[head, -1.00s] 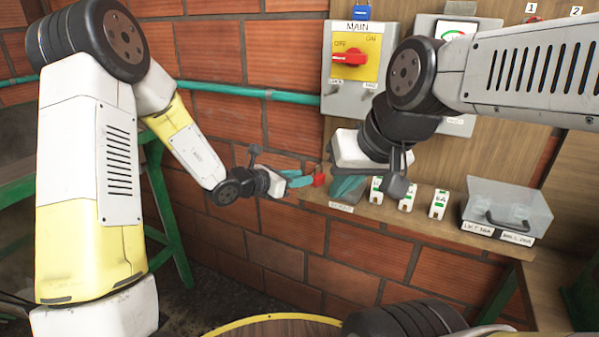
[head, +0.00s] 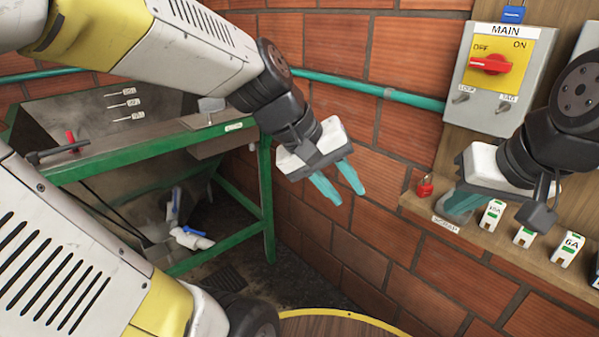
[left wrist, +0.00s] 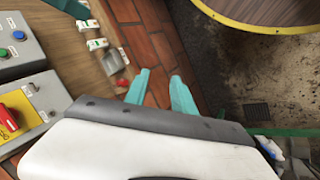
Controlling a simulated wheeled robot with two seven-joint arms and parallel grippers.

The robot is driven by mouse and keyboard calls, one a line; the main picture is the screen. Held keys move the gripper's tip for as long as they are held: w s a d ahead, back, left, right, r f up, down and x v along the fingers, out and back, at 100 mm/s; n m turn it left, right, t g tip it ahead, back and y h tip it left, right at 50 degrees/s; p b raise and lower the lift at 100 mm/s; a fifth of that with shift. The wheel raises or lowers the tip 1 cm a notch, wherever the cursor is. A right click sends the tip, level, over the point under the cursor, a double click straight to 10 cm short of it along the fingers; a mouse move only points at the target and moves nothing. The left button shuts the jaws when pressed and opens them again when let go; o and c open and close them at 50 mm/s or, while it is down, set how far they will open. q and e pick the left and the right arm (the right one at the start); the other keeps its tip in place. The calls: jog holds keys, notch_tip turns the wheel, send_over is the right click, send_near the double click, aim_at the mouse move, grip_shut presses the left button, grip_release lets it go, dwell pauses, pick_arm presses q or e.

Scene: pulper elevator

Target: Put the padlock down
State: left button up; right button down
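The red padlock (head: 425,187) stands upright at the left end of the wooden shelf (head: 530,262), beside a small label. It also shows as a small red spot in the left wrist view (left wrist: 121,83). My left gripper (head: 338,188) is open and empty, its teal fingers apart, in the air left of the shelf and clear of the padlock. My right gripper (head: 462,203) hangs over the shelf just right of the padlock. Its teal fingers are partly hidden by its own hand, so its opening is unclear.
The MAIN switch box (head: 497,75) with a red handle is on the board above the shelf. Several white breakers (head: 524,236) stand along the shelf. A green-framed metal bench (head: 150,150) is at left. The brick wall behind my left gripper is bare apart from a teal pipe (head: 370,90).

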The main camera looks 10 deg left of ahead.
pick_arm(q)
jog(key=s+a+r+m+t+y, duration=0.1)
jog(key=s+a+m+t+y, duration=0.1)
jog(key=a, duration=0.7)
jog(key=shift+s+r+m+y, duration=0.35)
jog(key=shift+m+y, duration=0.25)
jog(key=shift+y, duration=0.4)
jog(key=shift+a, duration=0.45)
